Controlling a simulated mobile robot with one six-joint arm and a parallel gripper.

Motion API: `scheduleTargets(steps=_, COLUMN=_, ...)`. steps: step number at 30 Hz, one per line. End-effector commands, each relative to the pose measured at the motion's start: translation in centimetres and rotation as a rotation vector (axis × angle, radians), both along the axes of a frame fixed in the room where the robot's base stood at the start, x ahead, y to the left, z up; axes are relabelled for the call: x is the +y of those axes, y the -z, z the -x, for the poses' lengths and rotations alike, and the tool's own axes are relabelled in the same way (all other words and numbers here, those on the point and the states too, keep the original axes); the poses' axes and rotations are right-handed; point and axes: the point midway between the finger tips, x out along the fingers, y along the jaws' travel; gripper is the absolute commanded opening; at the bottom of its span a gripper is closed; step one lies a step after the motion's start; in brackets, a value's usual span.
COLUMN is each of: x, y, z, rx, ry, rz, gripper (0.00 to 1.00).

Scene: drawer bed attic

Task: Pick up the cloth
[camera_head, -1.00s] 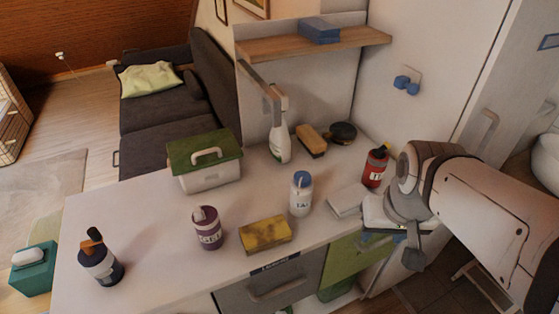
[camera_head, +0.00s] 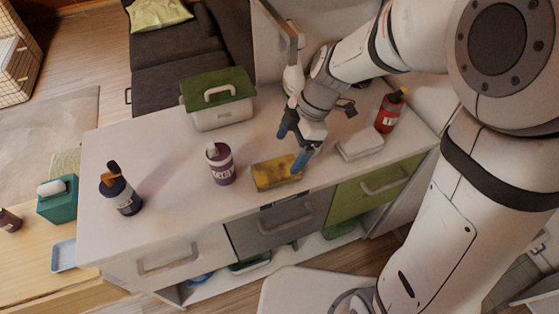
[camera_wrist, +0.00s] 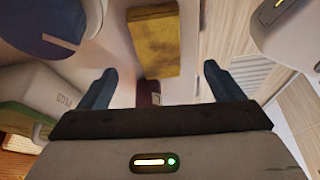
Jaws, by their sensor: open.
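A white folded stack (camera_head: 360,146), which looks like the cloth, lies on the counter to the right of my gripper. A yellow block with dark patches (camera_head: 268,176), sponge-like, lies near the counter's front edge; it also shows in the wrist view (camera_wrist: 153,42), ahead of the fingers. My gripper (camera_head: 293,144) is open, its two blue fingers apart and nothing held. It is over the counter just above and behind the yellow block; contact cannot be told. In the wrist view my gripper (camera_wrist: 159,78) has its fingers spread wide. I cannot make out the white stack there.
A purple bottle (camera_head: 221,166) and a dark orange-topped bottle (camera_head: 121,192) stand left on the counter (camera_head: 170,215). A green-lidded box (camera_head: 218,108) stands behind. A red bottle (camera_head: 387,113) stands right of the white stack. The counter's front left is clear.

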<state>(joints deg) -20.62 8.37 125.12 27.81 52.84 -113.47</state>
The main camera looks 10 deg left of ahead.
Motion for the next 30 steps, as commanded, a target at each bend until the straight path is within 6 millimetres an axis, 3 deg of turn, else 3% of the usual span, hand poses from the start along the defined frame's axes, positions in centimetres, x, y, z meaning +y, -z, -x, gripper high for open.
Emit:
scheduleTargets(steps=11, x=1.7, y=3.3, z=0.6, rx=-0.004, ry=-0.050, rz=-0.013, gripper=0.87)
scheduleTargets(steps=19, x=2.9, y=6.9, z=1.1, rx=-0.005, ry=-0.049, rz=-0.013, gripper=0.87)
scheduleTargets(steps=30, x=3.2, y=7.5, z=1.2, rx=-0.008, ry=-0.049, rz=-0.012, gripper=0.87)
